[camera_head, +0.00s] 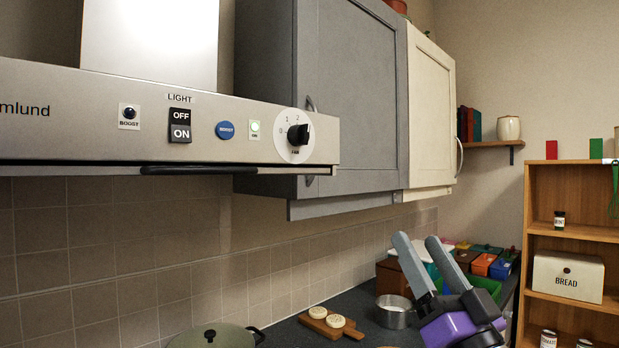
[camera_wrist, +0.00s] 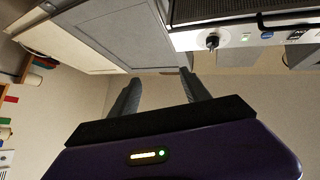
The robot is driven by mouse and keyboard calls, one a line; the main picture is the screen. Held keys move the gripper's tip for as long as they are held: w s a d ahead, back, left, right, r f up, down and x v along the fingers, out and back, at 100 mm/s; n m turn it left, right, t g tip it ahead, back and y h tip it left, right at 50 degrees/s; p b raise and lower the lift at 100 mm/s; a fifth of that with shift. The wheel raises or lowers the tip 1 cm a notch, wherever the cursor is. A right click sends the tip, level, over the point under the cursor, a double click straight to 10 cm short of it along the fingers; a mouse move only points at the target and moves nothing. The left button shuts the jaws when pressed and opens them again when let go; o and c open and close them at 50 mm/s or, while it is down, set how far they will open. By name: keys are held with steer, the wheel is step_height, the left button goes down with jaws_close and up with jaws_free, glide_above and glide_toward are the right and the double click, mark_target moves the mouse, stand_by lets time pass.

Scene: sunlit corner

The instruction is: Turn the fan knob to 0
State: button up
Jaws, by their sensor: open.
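The fan knob (camera_head: 298,135) is a black knob on a round white dial at the right end of the grey range hood's front panel (camera_head: 75,125). Numbers 0, 1 and 2 show on the dial; the knob's exact setting is hard to read. It also shows in the wrist view (camera_wrist: 212,42), near the top. My gripper (camera_head: 416,240) is open and empty, below and to the right of the knob, with fingers pointing up. In the wrist view my gripper (camera_wrist: 158,82) has its fingers apart, and the knob lies beyond the right finger, not touched.
A grey cabinet (camera_head: 350,90) and a cream cabinet (camera_head: 430,115) hang right of the hood. Below are a pot (camera_head: 212,337), a board with round items (camera_head: 330,325) and several boxes. A wooden shelf (camera_head: 540,250) stands at right. Space before the knob is clear.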

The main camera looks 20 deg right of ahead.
mark_target(307, 135)
steer(key=w+a+r+n+g+y+p, duration=0.1)
steer(key=a+r+n+g+y, duration=0.35)
steer(key=r, duration=0.75)
steer(key=w+a+r+n+g+y+p, duration=0.1)
steer(key=w+a+r+n+y, duration=0.15)
steer(key=r+n+y, duration=0.7)
steer(key=shift+w+a+f+m+g+h+p, duration=0.35)
steer(key=shift+w+a+f+m+g+h, duration=0.5)
steer(key=shift+w, duration=0.65)
steer(key=shift+w+a+f+m+g+h+p, duration=0.4)
steer(key=shift+w+a+m+h, duration=0.5)
steer(key=shift+w, duration=0.65)
steer(key=shift+w+a+f+m+g+h+p, duration=0.25)
steer(key=shift+w+a+f+m+g+h, duration=0.4)
steer(key=shift+w+a+m+g, duration=0.65)
steer(key=shift+w+d+n+t, duration=0.2)
steer(key=shift+n+t, duration=0.15)
steer(key=shift+t, duration=0.15)
jaws_close()
